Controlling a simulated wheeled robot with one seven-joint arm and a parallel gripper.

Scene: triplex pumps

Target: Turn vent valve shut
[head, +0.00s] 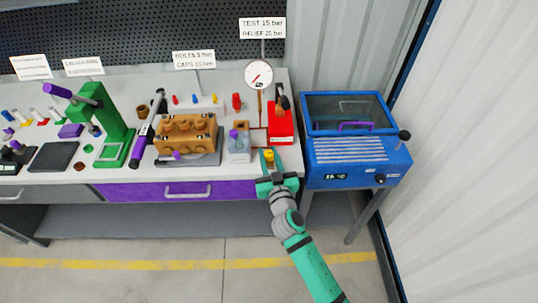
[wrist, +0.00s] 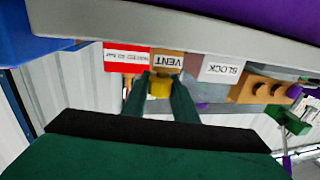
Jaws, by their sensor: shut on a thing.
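The vent valve's yellow knob (head: 269,155) stands at the bench's front edge, in front of the red pump. In the wrist view, which is upside down, the yellow knob (wrist: 160,87) sits beside the VENT label (wrist: 168,60). My gripper (head: 272,175) reaches in from the front at the bench edge. In the wrist view my gripper (wrist: 162,90) has one finger on each side of the yellow knob and is shut on it. The fingers hide part of the knob, and its turn angle cannot be told.
A red hand pump (head: 281,125) stands behind the knob, with a pressure gauge (head: 258,74) above. A grey block (head: 239,150) labelled BLOCK in the wrist view stands to the left. A blue oven (head: 356,150) is close on the right. The floor in front is clear.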

